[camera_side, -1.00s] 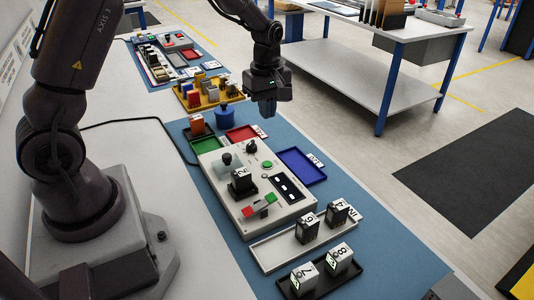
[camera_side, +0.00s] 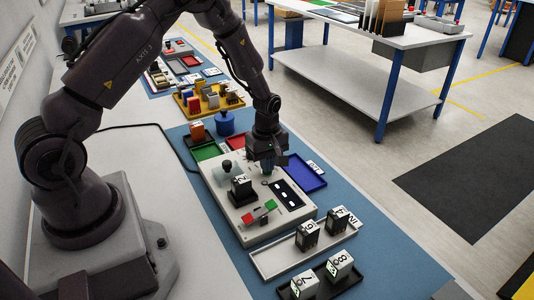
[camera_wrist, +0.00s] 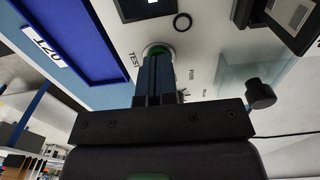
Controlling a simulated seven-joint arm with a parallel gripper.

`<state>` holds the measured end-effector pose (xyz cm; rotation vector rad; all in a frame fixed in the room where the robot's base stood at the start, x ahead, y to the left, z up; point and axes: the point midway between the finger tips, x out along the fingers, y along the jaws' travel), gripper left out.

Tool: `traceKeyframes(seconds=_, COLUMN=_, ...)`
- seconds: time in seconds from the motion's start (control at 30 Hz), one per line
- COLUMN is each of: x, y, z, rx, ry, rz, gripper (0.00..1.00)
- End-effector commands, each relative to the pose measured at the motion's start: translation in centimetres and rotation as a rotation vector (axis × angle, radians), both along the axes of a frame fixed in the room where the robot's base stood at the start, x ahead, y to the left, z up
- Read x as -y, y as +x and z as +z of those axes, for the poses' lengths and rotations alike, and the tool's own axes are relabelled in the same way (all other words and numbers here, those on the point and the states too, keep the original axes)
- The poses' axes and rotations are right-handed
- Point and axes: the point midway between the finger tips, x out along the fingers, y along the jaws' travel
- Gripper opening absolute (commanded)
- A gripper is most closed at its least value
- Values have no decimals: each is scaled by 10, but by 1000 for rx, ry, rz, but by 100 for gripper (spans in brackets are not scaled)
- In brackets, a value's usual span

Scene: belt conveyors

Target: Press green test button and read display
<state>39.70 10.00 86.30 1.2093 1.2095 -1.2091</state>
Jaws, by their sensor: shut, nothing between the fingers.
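The test unit (camera_side: 227,206) is a pale box on the blue mat. The green test button (camera_wrist: 157,52) shows in the wrist view beside the word TEST, partly covered by my fingertips. My gripper (camera_side: 267,172) is shut and empty, pointing down over the unit's far part; its fingers (camera_wrist: 155,68) also show in the wrist view. I cannot tell whether they touch the button. In the side view my gripper hides the button. The display (camera_side: 287,194) is a dark panel with small white windows, too small to read.
A blue tray (camera_side: 319,184) lies right of the unit, with red (camera_side: 246,141) and green (camera_side: 203,153) trays behind. A clear cover and black knob (camera_wrist: 260,92) are close to my fingers. A pale tray (camera_side: 269,264) with numbered blocks lies in front.

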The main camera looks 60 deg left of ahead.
Motion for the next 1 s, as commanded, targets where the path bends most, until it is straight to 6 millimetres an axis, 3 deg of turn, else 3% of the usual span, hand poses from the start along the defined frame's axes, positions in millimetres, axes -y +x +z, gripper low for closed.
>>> traceKeyframes(seconds=0.33, x=0, y=0, z=-2, rx=0, ry=0, rz=0, gripper=0)
traceKeyframes(seconds=0.57, x=0, y=-1, z=-21, rx=-2, ry=0, rz=0, gripper=0)
traceKeyframes(seconds=0.87, x=1, y=-2, z=-20, rx=-3, ry=-1, rz=0, gripper=0)
traceKeyframes(seconds=1.0, x=0, y=-1, z=-7, rx=0, ry=0, rz=0, gripper=0)
